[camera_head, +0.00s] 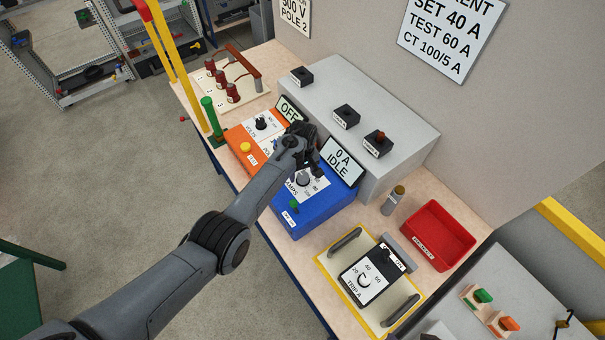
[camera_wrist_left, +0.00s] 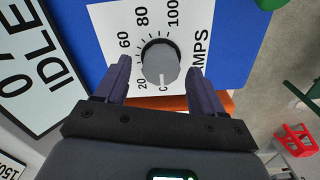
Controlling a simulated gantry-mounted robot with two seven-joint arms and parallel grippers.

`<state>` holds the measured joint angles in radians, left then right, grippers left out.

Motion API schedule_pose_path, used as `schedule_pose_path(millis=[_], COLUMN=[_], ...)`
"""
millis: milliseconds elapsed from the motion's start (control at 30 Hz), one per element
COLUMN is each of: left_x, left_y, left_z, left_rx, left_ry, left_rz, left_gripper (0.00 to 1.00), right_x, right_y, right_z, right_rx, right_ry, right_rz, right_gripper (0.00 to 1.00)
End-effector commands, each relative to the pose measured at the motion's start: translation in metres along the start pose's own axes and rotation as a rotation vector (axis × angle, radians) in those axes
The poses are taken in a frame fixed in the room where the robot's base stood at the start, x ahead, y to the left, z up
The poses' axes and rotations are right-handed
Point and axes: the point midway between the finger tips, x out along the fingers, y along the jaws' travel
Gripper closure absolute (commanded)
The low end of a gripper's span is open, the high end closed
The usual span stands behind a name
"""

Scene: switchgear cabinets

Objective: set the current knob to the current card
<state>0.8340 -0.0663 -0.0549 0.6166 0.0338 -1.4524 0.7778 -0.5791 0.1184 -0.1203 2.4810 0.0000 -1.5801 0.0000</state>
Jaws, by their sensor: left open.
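The current knob (camera_wrist_left: 160,62) is a grey round dial on the blue unit (camera_head: 310,215), with an AMPS scale showing 20, 60, 80 and 100. Its light mark points toward the scale's low end. It also shows in the head view (camera_head: 303,180). My left gripper (camera_wrist_left: 159,68) is open, with its fingers on either side of the knob; contact cannot be told. In the head view my left gripper (camera_head: 302,158) partly covers the blue unit. The current card (camera_head: 450,37) on the wall reads SET 40 A, TEST 60 A, CT 100/5 A. My right gripper is not in view.
The display (camera_head: 342,161) reads 0 A IDLE. An orange unit (camera_head: 241,147) with an OFF display (camera_head: 289,108) adjoins the blue one. A grey box (camera_head: 362,105) stands behind. A TRIP A unit (camera_head: 368,278) and red tray (camera_head: 438,236) are to the right.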

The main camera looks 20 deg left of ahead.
Motion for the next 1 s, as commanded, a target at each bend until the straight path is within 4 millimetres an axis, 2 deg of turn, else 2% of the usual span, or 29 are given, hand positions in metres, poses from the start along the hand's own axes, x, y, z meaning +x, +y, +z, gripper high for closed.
schedule_pose_path(millis=[133, 433, 800, 1000], left_x=[0.0077, 0.0090, 0.0089, 0.0088], left_y=[-0.0001, -0.0002, -0.0003, -0.0003], left_z=[0.0000, 0.0001, 0.0000, 0.0000], left_rx=[-0.001, -0.001, -0.001, 0.009], left_ry=[0.000, 0.000, 0.000, 0.000], left_rz=[0.000, 0.000, 0.000, 0.000], left_gripper=[0.31, 0.31, 0.86, 0.87], right_x=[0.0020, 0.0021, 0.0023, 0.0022], right_y=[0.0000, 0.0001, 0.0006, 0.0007], right_z=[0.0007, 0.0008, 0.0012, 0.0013], right_rx=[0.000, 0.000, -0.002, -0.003], right_ry=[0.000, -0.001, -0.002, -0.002], right_rz=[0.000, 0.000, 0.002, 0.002], right_gripper=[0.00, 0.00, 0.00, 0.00])
